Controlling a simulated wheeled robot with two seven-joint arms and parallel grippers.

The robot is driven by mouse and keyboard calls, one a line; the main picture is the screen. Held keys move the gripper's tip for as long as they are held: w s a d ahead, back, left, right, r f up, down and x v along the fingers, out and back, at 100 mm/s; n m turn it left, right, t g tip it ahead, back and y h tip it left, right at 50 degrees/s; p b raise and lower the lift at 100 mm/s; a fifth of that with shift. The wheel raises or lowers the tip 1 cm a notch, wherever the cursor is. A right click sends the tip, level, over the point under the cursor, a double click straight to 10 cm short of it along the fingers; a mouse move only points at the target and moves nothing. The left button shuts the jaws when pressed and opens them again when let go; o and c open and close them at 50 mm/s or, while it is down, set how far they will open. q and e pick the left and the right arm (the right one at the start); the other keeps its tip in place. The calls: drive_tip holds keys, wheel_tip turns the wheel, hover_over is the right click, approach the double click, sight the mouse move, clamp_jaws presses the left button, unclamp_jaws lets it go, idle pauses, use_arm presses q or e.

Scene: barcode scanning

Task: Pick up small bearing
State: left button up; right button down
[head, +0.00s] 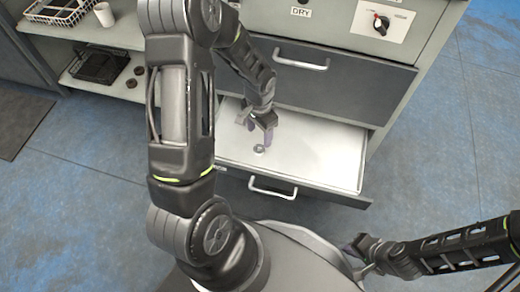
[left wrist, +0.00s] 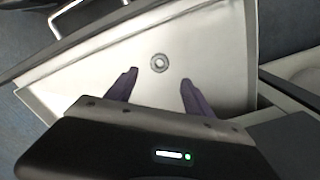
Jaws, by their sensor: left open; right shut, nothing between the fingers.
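The small bearing (left wrist: 159,63) is a grey ring lying flat on the white floor of the open drawer (head: 320,165). In the head view the bearing (head: 259,149) shows just below my left gripper (head: 259,128). My left gripper is inside the drawer area with its purple fingers apart and empty. In the left wrist view the bearing lies beyond the fingertips of my left gripper (left wrist: 158,78), roughly centred between them and not touching them. My right gripper (head: 356,248) is at the lower right, outside the drawer, shut and away from the bearing.
The drawer's front handle (head: 272,188) faces me, and a closed drawer (head: 345,85) is above it. A shelf unit at the left holds a white cup (head: 104,14), a black basket (head: 98,66) and dark round parts (head: 135,77). The drawer floor around the bearing is bare.

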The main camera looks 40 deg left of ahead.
sight(259, 149)
use_arm(q)
drive_tip(key=shift+f+b, duration=0.5)
drive_tip(key=shift+f, duration=0.8)
wheel_tip(259, 149, down, 5)
drive_tip(key=b, duration=0.3)
drive_tip(key=shift+s+f, duration=0.15)
drive_tip(key=shift+f, duration=0.05)
drive_tip(key=shift+r, duration=0.1)
clamp_jaws()
